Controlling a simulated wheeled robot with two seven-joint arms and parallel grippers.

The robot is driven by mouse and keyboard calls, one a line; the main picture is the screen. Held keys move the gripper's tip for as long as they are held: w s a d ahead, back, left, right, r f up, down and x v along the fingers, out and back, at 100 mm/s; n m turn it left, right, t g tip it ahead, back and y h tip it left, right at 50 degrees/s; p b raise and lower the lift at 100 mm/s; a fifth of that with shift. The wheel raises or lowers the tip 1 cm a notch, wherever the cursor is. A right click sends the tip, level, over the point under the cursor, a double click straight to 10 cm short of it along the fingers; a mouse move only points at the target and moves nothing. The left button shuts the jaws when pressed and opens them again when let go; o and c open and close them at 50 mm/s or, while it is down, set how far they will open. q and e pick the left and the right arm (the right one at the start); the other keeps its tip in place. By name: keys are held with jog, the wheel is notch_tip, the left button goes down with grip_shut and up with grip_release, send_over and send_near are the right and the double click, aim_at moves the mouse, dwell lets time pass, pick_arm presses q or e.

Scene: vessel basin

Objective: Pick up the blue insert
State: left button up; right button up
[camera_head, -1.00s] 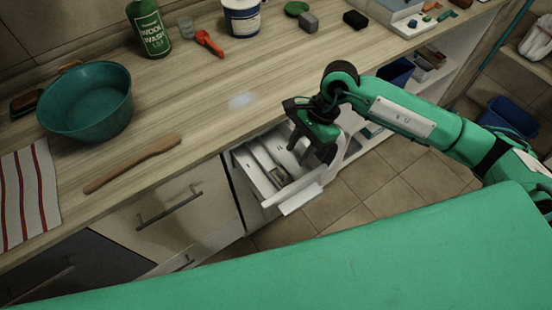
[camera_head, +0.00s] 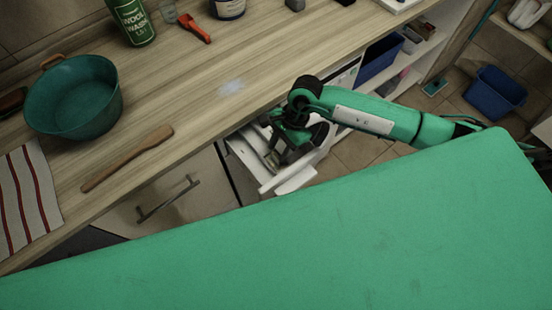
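I cannot make out a blue insert for certain. A white drawer (camera_head: 292,183) stands open below the counter, with pale dividers inside. My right gripper (camera_head: 275,158) points down into this drawer, and its fingertips are partly hidden among the dividers and in shadow. Whether it is open or holds anything cannot be told. The wrist and forearm hide the far right part of the drawer. My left gripper is not in view.
The wooden counter (camera_head: 185,100) holds a teal basin (camera_head: 72,98), a wooden spatula (camera_head: 127,158), a striped towel (camera_head: 28,197), a green bottle (camera_head: 133,22) and a red scoop (camera_head: 194,28). A blue bin (camera_head: 380,58) sits under the counter; another blue bin (camera_head: 495,93) is on the floor.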

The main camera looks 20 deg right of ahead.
aim_at(276, 155)
jog(key=p+x, duration=0.1)
jog(key=x, duration=0.2)
jog(key=shift+f, duration=0.25)
jog(key=c, duration=0.6)
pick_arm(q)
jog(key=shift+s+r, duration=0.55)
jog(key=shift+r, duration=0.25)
pick_arm(e)
jog(key=shift+r, duration=0.15)
